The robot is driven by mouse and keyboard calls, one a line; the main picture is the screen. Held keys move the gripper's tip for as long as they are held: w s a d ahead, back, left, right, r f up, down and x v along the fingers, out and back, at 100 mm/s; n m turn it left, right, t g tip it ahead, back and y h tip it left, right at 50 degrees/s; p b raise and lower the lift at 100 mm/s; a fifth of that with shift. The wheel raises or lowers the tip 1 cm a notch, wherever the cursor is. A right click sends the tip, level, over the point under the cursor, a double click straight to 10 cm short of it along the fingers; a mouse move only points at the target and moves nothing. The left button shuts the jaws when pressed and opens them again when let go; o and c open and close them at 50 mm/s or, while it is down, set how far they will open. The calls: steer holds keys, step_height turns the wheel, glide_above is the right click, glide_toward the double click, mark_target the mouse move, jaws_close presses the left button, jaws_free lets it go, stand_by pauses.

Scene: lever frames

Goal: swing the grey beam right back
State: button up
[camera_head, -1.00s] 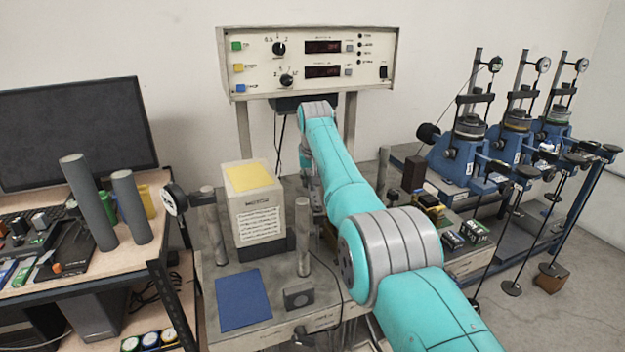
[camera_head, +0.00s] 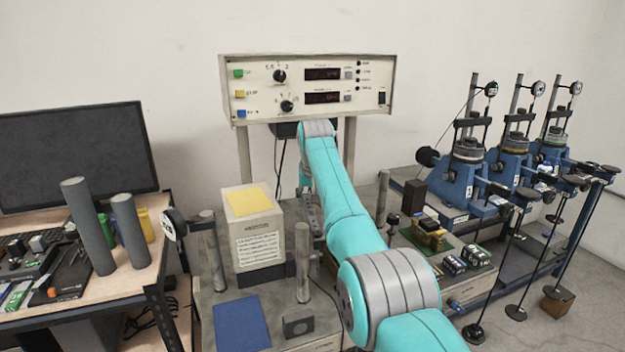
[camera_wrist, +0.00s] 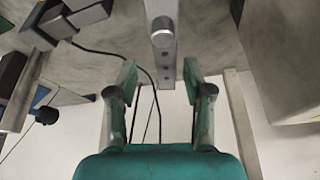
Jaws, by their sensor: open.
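The grey beam (camera_wrist: 163,40) shows in the wrist view as a flat metal bar with holes and a round grey knob, coming down from the top edge. Its lower end appears between the fingertips of my gripper (camera_wrist: 159,75). My gripper is open, with a green-padded finger on each side of the bar. I cannot tell how far the bar is from the fingers in depth, and no contact shows. In the head view my turquoise arm reaches to the back and hides my gripper and most of the beam.
A cream block with a yellow top (camera_head: 254,225) and a grey post (camera_head: 302,262) stand left of my arm. The control panel (camera_head: 308,88) is behind. A dark brown block (camera_head: 414,197) and small parts lie right. Blue lever machines (camera_head: 468,180) stand further right.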

mark_target(313, 209)
steer(key=v, duration=0.9)
steer(key=shift+s+r, duration=0.2)
steer(key=shift+r, duration=0.05)
